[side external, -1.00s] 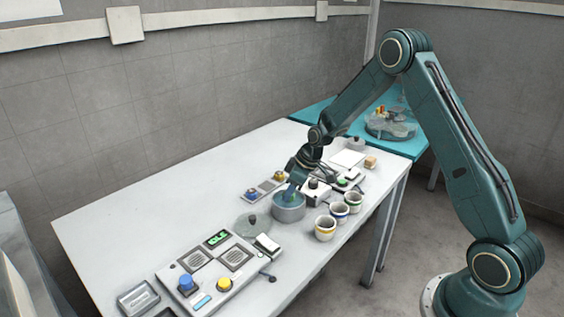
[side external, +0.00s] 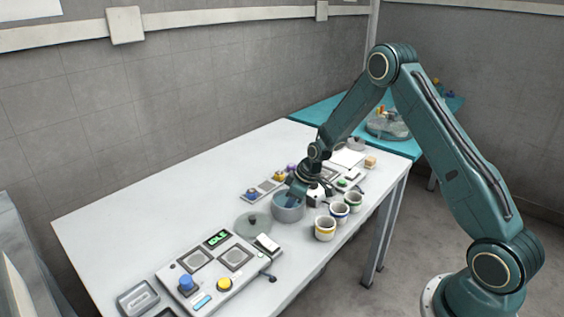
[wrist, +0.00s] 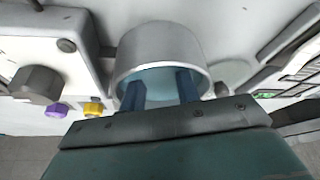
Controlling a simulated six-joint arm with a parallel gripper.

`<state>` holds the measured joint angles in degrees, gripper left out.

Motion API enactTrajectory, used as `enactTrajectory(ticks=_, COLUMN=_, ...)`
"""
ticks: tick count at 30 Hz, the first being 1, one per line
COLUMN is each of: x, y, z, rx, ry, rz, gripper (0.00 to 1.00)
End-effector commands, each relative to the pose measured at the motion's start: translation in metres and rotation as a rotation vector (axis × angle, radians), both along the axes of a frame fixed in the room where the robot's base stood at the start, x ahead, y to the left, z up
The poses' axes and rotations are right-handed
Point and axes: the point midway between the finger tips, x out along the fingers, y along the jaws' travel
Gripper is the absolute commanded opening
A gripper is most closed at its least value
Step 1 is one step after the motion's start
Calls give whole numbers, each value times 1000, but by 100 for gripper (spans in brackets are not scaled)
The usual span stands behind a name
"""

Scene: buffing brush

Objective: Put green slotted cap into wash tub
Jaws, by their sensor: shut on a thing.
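The wash tub (side external: 289,211) is a round grey metal pot on the white table, with a light blue inside. It also shows in the wrist view (wrist: 158,50), its mouth facing my gripper. My gripper (side external: 291,202) points down into the tub, and its two dark blue fingers (wrist: 161,90) reach inside the rim. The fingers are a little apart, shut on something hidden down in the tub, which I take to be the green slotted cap. The cap itself cannot be made out in either view.
Several cups with coloured bands (side external: 326,228) stand close at the tub's right. A plate with coloured knobs (side external: 265,187) lies behind the tub. A flat round lid (side external: 253,222) and a control panel (side external: 217,267) are at the left. The table's back left is clear.

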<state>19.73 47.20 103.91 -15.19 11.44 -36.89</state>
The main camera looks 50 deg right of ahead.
Motion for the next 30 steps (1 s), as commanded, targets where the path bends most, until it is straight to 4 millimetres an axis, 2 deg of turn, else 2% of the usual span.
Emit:
enactTrajectory(ticks=1, x=0, y=0, z=-1, rx=0, ry=0, rz=0, gripper=10)
enactTrajectory(ticks=2, x=0, y=0, z=-1, rx=0, ry=0, rz=0, gripper=37)
enactTrajectory(ticks=3, x=0, y=0, z=-1, rx=0, ry=0, rz=0, gripper=41)
enactTrajectory(ticks=17, x=0, y=0, z=4, rx=0, ry=-1, rz=0, gripper=41)
enactTrajectory(ticks=23, x=-5, y=-3, z=18, rx=-1, ry=-3, rz=-1, gripper=41)
enactTrajectory(ticks=30, x=-16, y=-7, z=47, rx=-1, ry=-3, rz=-1, gripper=41)
